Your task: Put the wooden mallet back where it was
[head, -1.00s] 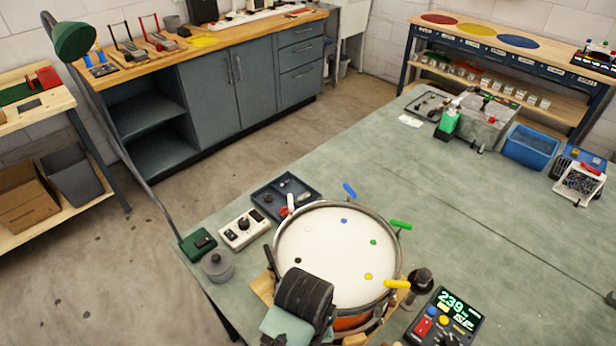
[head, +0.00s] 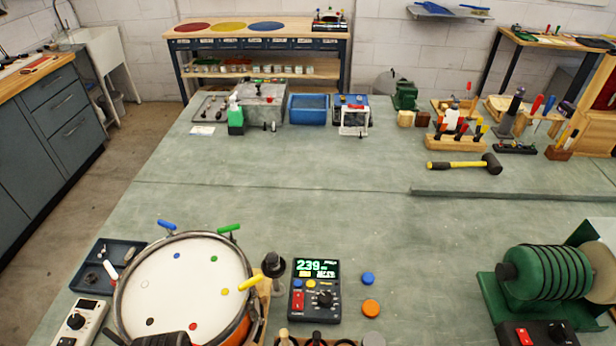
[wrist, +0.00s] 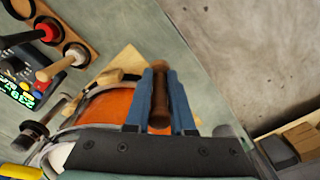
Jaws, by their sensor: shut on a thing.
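My gripper (wrist: 160,76) shows in the wrist view, its two blue fingers shut on a brown wooden piece (wrist: 159,100), which I take to be the wooden mallet's handle. The mallet's head cannot be made out. The gripper is over the near edge of the orange drum (wrist: 108,105). In the head view the drum (head: 185,285) is at the lower left, and the fingers and mallet are out of frame. A wooden rack with round holes (wrist: 84,28) holds a red-topped tool and a pale-handled tool; only its top edge shows in the head view (head: 318,341).
The tuner box (head: 315,288) stands right of the drum, beside a blue disc (head: 368,278) and an orange disc (head: 370,308). A dark parts tray (head: 98,268) lies left of the drum. The middle bench is clear.

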